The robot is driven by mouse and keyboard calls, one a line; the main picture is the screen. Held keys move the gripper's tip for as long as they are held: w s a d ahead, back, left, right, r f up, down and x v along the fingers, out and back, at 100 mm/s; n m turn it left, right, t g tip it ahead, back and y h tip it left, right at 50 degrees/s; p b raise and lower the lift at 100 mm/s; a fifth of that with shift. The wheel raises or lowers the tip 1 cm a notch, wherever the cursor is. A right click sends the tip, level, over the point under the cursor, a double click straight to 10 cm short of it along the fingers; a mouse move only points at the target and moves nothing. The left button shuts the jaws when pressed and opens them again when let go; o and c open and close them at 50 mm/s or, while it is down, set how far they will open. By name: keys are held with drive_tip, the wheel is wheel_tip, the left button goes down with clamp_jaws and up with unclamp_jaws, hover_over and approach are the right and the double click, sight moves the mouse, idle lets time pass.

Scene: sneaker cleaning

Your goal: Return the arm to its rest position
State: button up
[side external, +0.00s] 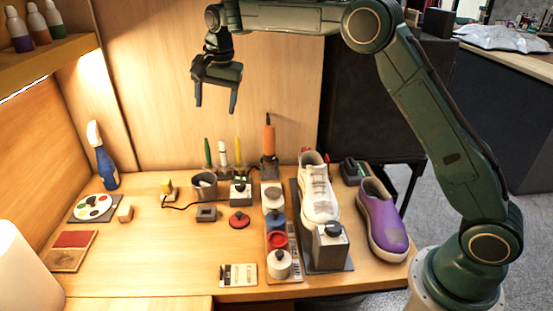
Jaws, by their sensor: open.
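My gripper (216,98) hangs in the air at the upper middle of the side external view, with its two fingers pointing down and spread apart. It is open and empty, well above the table and in front of the wooden back panel. My arm reaches from its base at the lower right, up and across to the left. A white sneaker (318,198) stands on a dark stand on the table, behind a grey block with a dark knob (331,250). A purple shoe (385,222) rests to its right at the table edge.
Several jars (278,265) stand in a row left of the sneaker. An orange-handled tool (269,140) and upright brushes (238,155) stand at the back. A blue spray bottle (105,165) and a paint palette (93,207) are at the left.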

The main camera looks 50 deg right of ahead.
drive_tip(key=s+d+r+n, duration=0.1)
drive_tip(key=s+r+n, duration=0.15)
drive_tip(key=s, duration=0.45)
drive_tip(key=s+d+r+n+t, duration=0.1)
drive_tip(key=s+r, duration=0.3)
drive_tip(key=s, duration=0.3)
drive_tip(key=s+d+r+n, duration=0.1)
drive_tip(key=s+r+n, duration=0.1)
drive_tip(key=s+r, duration=0.35)
drive_tip(key=s+f+n+t, duration=0.1)
drive_tip(key=s+f, duration=0.3)
drive_tip(key=s, duration=0.8)
drive_tip(key=s+f+n, duration=0.4)
drive_tip(key=s+f, duration=0.1)
drive_tip(key=s, duration=0.7)
drive_tip(key=shift+d+f+t, duration=0.2)
drive_tip(key=shift+d+t, duration=0.05)
drive_tip(key=shift+t, duration=0.15)
drive_tip(key=shift+n, duration=0.25)
